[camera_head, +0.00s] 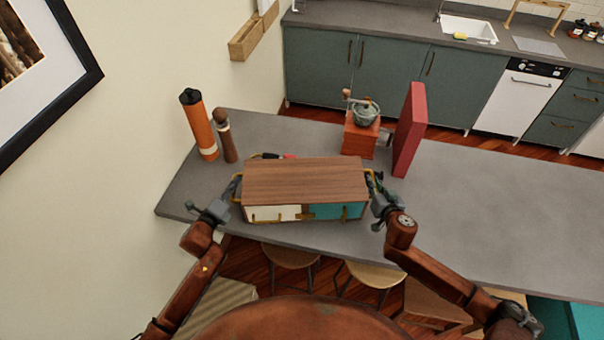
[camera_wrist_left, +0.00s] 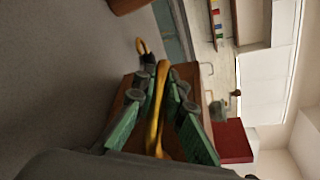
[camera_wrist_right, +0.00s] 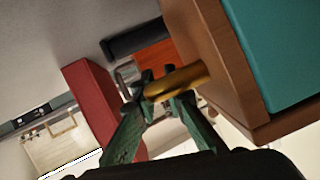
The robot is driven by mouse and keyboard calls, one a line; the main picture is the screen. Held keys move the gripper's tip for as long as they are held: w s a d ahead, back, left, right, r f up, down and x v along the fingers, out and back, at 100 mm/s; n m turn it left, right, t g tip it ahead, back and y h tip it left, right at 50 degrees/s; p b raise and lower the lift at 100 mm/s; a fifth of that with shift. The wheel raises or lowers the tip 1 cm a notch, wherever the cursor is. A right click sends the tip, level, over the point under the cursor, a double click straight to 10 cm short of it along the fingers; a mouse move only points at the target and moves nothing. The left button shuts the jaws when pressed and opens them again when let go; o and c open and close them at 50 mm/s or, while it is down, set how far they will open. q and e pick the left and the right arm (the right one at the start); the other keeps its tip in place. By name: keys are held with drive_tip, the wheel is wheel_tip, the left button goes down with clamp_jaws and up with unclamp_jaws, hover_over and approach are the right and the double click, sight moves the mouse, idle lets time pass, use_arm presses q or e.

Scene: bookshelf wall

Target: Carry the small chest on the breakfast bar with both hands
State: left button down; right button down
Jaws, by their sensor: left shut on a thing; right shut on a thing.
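The small chest (camera_head: 305,180) has a brown wooden top, a white and a teal front panel, and brass handles. It is level over the breakfast bar (camera_head: 460,205), near the front edge; I cannot tell if it touches the bar. My left gripper (camera_head: 234,188) is shut on the brass handle at its left end, and this handle (camera_wrist_left: 157,110) runs between the green fingers in the left wrist view. My right gripper (camera_head: 375,190) is shut on the right end handle (camera_wrist_right: 178,82). The chest's teal panel (camera_wrist_right: 280,45) shows in the right wrist view.
Behind the chest stand an orange cylinder (camera_head: 199,126), a wooden pepper mill (camera_head: 226,136), a coffee grinder (camera_head: 360,135) and an upright red box (camera_head: 409,130). The bar is clear to the right. Stools (camera_head: 290,256) stand below its front edge.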

use_arm(q)
drive_tip(key=c, duration=2.4)
unclamp_jaws()
drive_tip(key=shift+a+f, duration=0.15)
use_arm(e)
drive_tip(key=c, duration=2.4)
unclamp_jaws()
drive_tip(key=shift+d+f, duration=0.1)
drive_tip(key=shift+d, duration=0.05)
use_arm(q)
drive_tip(key=o, duration=0.4)
use_arm(e)
drive_tip(key=o, duration=0.4)
use_arm(q)
drive_tip(key=shift+s, duration=0.1)
use_arm(e)
drive_tip(key=shift+s, duration=0.15)
use_arm(q)
drive_tip(key=v, duration=1.2)
use_arm(e)
drive_tip(key=v, duration=1.1)
drive_tip(key=shift+s+r, duration=0.3)
drive_tip(key=shift+s, duration=0.05)
